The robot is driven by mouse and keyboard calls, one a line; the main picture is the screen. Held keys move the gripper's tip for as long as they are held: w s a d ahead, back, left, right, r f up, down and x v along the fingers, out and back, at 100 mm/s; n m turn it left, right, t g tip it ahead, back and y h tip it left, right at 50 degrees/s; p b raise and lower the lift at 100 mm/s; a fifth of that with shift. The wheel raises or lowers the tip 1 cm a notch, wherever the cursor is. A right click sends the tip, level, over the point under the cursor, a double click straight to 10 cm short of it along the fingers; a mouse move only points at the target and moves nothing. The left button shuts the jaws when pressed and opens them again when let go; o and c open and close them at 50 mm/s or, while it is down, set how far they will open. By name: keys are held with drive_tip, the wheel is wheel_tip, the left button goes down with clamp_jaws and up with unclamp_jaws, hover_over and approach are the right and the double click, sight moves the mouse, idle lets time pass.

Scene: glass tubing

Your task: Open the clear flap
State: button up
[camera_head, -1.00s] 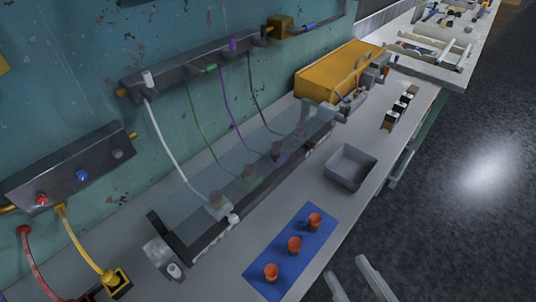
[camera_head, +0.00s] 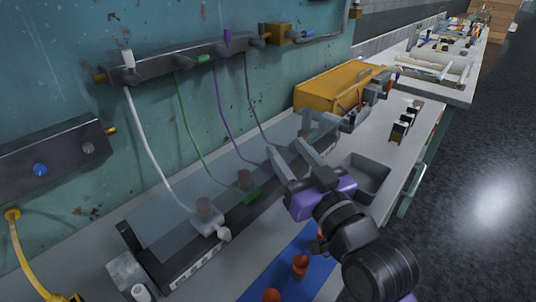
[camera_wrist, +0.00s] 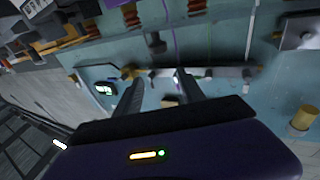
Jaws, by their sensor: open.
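The clear flap (camera_head: 168,215) is a see-through, grey-tinted panel over the long dark tubing unit (camera_head: 190,258) on the bench by the wall. It lies low and slanted, and brown stoppers show at the unit. My gripper (camera_head: 293,165) is open and empty, above the right-hand part of the unit. My arm hides part of the unit behind it. In the wrist view the two fingers (camera_wrist: 156,88) point toward the teal wall and its manifold bar, with nothing between them. I cannot tell whether a finger touches the flap.
White, green, purple and grey tubes hang from the wall manifold (camera_head: 180,62) to the unit. A blue mat (camera_head: 285,270) with orange stoppers and a grey bin (camera_head: 364,178) are near the front edge. A yellow box (camera_head: 335,85) stands behind.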

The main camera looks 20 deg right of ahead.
sight(258, 151)
drive_tip(key=shift+g, duration=0.7)
drive_tip(key=w+f, duration=0.1)
drive_tip(key=w, duration=0.1)
drive_tip(key=w+f, duration=0.1)
drive_tip(key=w, duration=0.2)
drive_tip(key=w+a+f, duration=0.1)
drive_tip(key=w, duration=0.2)
clamp_jaws()
drive_tip(key=shift+n+y, duration=0.3)
idle(0.6)
